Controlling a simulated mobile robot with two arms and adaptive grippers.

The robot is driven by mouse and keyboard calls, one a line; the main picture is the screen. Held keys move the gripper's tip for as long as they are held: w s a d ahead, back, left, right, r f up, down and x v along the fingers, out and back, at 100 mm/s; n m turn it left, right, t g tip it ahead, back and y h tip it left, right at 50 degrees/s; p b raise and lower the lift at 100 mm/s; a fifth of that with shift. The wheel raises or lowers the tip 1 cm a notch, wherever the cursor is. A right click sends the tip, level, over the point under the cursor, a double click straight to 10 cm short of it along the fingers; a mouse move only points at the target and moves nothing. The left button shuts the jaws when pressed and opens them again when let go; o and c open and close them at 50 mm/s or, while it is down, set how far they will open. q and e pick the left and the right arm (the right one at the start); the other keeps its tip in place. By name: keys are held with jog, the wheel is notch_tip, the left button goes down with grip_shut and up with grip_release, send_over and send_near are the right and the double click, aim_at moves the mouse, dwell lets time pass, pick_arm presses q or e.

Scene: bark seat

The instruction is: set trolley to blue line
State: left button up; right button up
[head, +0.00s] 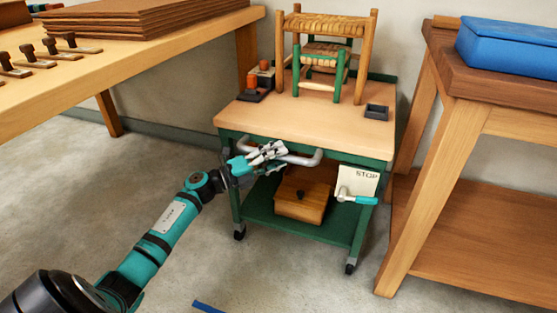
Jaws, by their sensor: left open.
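The trolley (228,118) has a light wooden top, a green frame, a lower shelf and dark castors. It stands against the wall between two benches. A grey bar handle (313,160) runs along its front edge. My left gripper (281,150) is open at the handle's left part; I cannot tell whether the fingers touch it. A short piece of the blue line (208,307) shows on the floor at the bottom edge, in front of the trolley and apart from it. My right gripper is not in view.
The floor (285,275) in front is clear.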

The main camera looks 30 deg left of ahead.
pick_arm(q)
jog(key=shift+w+d, duration=0.1)
jog(key=shift+w, duration=0.15)
grip_shut()
dwell(0.3)
